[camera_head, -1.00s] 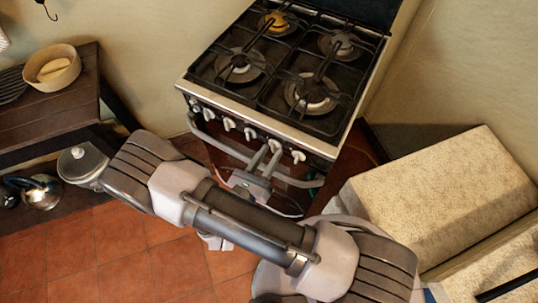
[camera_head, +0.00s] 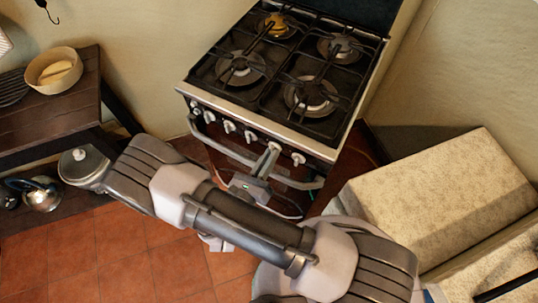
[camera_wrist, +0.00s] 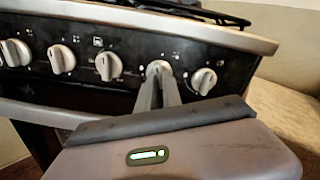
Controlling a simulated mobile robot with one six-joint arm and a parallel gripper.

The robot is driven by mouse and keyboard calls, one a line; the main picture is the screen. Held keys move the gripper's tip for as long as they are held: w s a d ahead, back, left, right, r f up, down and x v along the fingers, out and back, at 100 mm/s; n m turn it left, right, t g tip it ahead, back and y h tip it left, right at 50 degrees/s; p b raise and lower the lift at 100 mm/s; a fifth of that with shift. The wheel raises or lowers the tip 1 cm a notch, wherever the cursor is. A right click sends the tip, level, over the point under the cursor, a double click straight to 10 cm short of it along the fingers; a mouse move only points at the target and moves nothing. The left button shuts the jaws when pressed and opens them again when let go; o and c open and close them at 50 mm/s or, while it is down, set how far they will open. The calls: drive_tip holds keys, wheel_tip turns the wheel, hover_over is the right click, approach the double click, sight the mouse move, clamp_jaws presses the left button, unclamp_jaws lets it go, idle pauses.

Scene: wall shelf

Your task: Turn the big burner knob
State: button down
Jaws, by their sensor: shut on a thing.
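A row of white burner knobs runs along the dark front panel of the stove (camera_head: 320,148). My gripper (camera_head: 272,149) is at the second knob from the right. In the wrist view its two fingers (camera_wrist: 158,84) are closed together on this burner knob (camera_wrist: 158,67), and its lower part is hidden by the fingers. The rightmost knob (camera_wrist: 203,81) stands free beside my gripper, and another knob (camera_wrist: 109,66) stands free on the left. I cannot tell from markings which knob serves the big burner.
An oven handle bar (camera_head: 225,148) runs below the knobs, close to my gripper. A pale block-like surface (camera_head: 440,195) stands at the right. A dark wooden table (camera_head: 45,125) with a bowl (camera_head: 54,84) stands at the left. The tiled floor (camera_head: 120,250) is open in front.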

drive_tip(key=n+p, duration=0.1)
drive_tip(key=n, duration=0.4)
drive_tip(key=n+p, duration=0.2)
drive_tip(key=n, duration=0.4)
drive_tip(key=shift+d+r, duration=0.15)
drive_tip(key=shift+n, duration=0.4)
drive_tip(key=c, duration=1.5)
unclamp_jaws()
drive_tip(key=shift+s, duration=0.1)
drive_tip(key=p+v, duration=0.2)
drive_tip(key=v, duration=1.5)
drive_tip(key=shift+s+p, duration=0.2)
drive_tip(key=shift+p, duration=0.1)
